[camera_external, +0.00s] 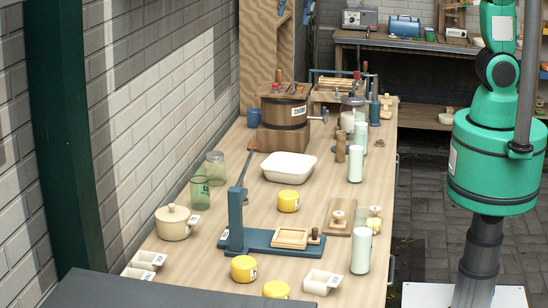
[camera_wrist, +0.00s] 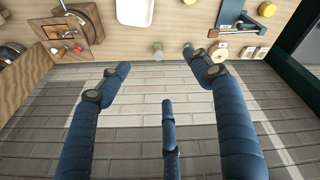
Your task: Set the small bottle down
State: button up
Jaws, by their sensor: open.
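I cannot tell for sure which item is the small bottle. On the long wooden bench a green glass jar (camera_external: 200,194) and a paler glass jar (camera_external: 215,168) stand upright by the brick wall. White milk-filled bottles stand upright along the right edge, one near (camera_external: 361,252) and one farther back (camera_external: 355,164). My gripper (camera_wrist: 158,68) shows in the wrist view with its blue fingers spread wide and nothing between them. A round jar top (camera_wrist: 158,50) shows at the bench edge beyond the fingertips. The outside view shows my green arm at right, but not my gripper.
A wooden churn (camera_external: 284,108), a white tray (camera_external: 288,167), a beige pot (camera_external: 173,223), a blue press (camera_external: 236,224), a board (camera_external: 339,219) and yellow rounds (camera_external: 289,201) crowd the bench. Bare wood shows left of the tray. The brick wall (camera_external: 150,100) borders the left side.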

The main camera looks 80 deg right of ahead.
jog(key=s+d+r+m+t, duration=0.1)
jog(key=s+d+r+m, duration=0.15)
jog(key=s, duration=0.65)
jog(key=s+d+r+m, duration=0.1)
jog(key=s+d+m, duration=0.15)
jog(key=s, duration=0.55)
jog(key=s+d+f+m, duration=0.1)
jog(key=s+d+f, duration=0.1)
jog(key=s, duration=0.6)
jog(key=s+d+f+m+t, duration=0.1)
jog(key=s+d+f+m, duration=0.1)
jog(key=s, duration=0.6)
jog(key=shift+s+t, duration=0.3)
jog(key=shift+f, duration=0.2)
notch_tip(320, 180, down, 11)
jog(key=b, duration=1.1)
